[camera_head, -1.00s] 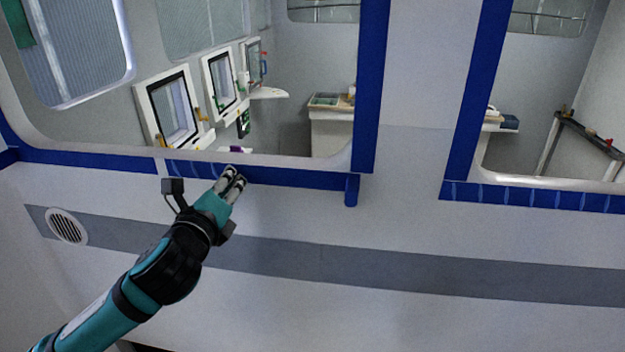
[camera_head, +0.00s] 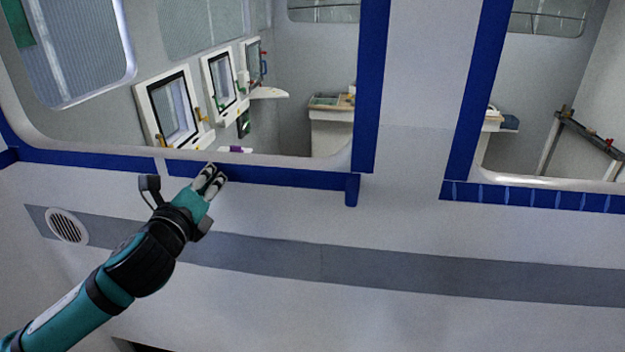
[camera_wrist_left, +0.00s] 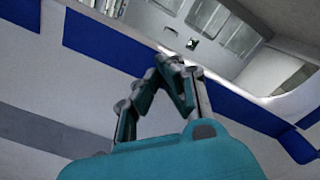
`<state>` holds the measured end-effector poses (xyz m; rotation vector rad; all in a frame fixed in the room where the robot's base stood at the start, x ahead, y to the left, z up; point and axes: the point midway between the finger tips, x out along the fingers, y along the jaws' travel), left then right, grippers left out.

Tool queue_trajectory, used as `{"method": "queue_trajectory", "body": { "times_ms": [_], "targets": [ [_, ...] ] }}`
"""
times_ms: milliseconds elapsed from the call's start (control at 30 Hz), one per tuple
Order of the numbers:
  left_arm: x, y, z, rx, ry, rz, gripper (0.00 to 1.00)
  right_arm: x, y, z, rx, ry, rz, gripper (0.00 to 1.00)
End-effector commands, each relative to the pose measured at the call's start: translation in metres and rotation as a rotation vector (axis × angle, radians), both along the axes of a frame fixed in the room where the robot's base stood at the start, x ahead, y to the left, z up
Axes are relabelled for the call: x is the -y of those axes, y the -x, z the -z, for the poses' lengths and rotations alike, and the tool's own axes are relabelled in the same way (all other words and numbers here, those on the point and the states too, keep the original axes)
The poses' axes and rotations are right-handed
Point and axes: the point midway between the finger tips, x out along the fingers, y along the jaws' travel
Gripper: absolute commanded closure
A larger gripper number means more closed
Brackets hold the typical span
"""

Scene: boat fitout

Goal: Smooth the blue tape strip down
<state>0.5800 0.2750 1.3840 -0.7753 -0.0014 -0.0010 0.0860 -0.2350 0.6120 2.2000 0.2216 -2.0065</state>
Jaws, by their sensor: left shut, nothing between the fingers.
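The blue tape strip (camera_head: 285,177) runs along the bottom edge of the left window opening, on the white wall. Its left end is by a narrow white gap, and its right end meets the upright blue tape. My left gripper (camera_head: 211,176) is shut and empty, with its fingertips at the strip near that left end. I cannot tell for sure whether they touch it. In the left wrist view the shut fingertips (camera_wrist_left: 172,62) are in front of the strip (camera_wrist_left: 235,108) and hide part of it. The visible strip looks flat there. My right gripper is not in view.
Another blue strip (camera_head: 90,160) continues left of the gap. The strip under the right window (camera_head: 535,197) shows several pale cross lines. A round vent (camera_head: 67,227) and a grey band (camera_head: 330,265) are lower on the wall.

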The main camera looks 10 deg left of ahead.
Motion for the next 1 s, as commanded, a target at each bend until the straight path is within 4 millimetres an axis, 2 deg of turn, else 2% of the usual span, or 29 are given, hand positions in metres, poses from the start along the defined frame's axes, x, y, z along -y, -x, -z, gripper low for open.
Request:
{"method": "queue_trajectory", "body": {
  "times_ms": [400,767,1000],
  "targets": [
    [-0.033,-0.001,0.001,-0.001,-0.001,-0.002,1.00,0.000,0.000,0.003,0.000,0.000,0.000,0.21],
    [-0.034,0.000,0.000,-0.001,-0.001,-0.001,1.00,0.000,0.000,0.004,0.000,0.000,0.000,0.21],
    [-0.035,0.020,0.002,-0.001,-0.004,0.000,1.00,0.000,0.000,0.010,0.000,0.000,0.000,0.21]
  ]
}}
